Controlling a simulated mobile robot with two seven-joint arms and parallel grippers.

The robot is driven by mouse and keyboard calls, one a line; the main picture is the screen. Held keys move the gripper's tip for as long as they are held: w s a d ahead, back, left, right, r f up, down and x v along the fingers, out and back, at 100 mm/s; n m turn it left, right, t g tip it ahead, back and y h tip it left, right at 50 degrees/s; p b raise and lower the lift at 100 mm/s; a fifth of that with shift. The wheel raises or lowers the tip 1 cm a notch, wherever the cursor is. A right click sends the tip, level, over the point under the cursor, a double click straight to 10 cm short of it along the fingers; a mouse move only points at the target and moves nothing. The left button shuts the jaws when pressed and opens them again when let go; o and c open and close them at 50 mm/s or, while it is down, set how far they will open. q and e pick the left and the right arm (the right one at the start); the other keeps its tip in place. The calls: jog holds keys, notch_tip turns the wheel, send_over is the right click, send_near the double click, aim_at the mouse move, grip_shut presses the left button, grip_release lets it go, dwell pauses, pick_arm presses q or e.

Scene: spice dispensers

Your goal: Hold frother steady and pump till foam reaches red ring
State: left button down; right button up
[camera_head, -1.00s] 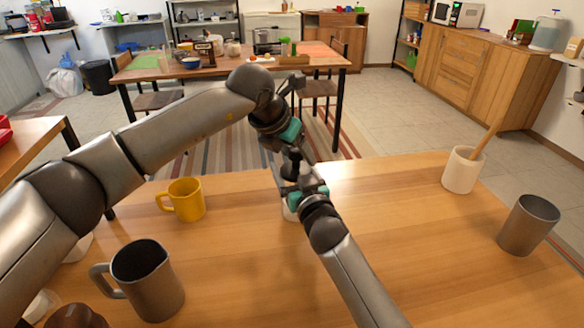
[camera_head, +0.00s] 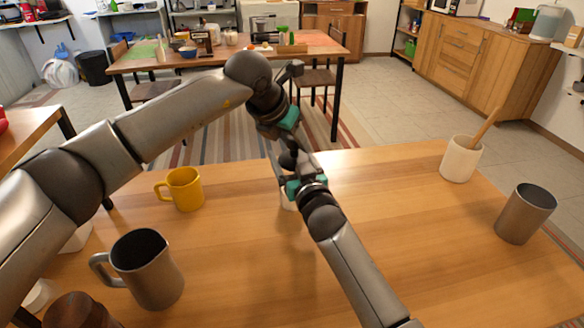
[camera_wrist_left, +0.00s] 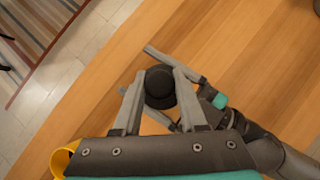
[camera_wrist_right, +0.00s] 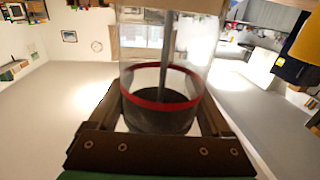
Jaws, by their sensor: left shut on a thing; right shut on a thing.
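The frother is a clear cylinder (camera_wrist_right: 195,50) with a red ring (camera_wrist_right: 160,106) around it, a thin grey rod (camera_wrist_right: 166,50) inside and a dark part (camera_wrist_right: 155,118) at the gripper's end, all in the right wrist view. My right gripper (camera_head: 290,185) is shut on the frother's body, one finger on each side. My left gripper (camera_head: 288,150) is just above it, shut on the frother's black knob (camera_wrist_left: 160,82), which sits between its fingers in the left wrist view. In the head view the grippers hide most of the frother. I cannot make out foam in the cylinder.
A yellow mug (camera_head: 185,190) and a grey metal pitcher (camera_head: 148,270) stand left on the wooden table (camera_head: 400,230). A white crock (camera_head: 460,160) with a wooden utensil and a grey cup (camera_head: 525,213) stand right. The table between is clear.

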pick_arm(q)
jog(key=shift+r, duration=3.2)
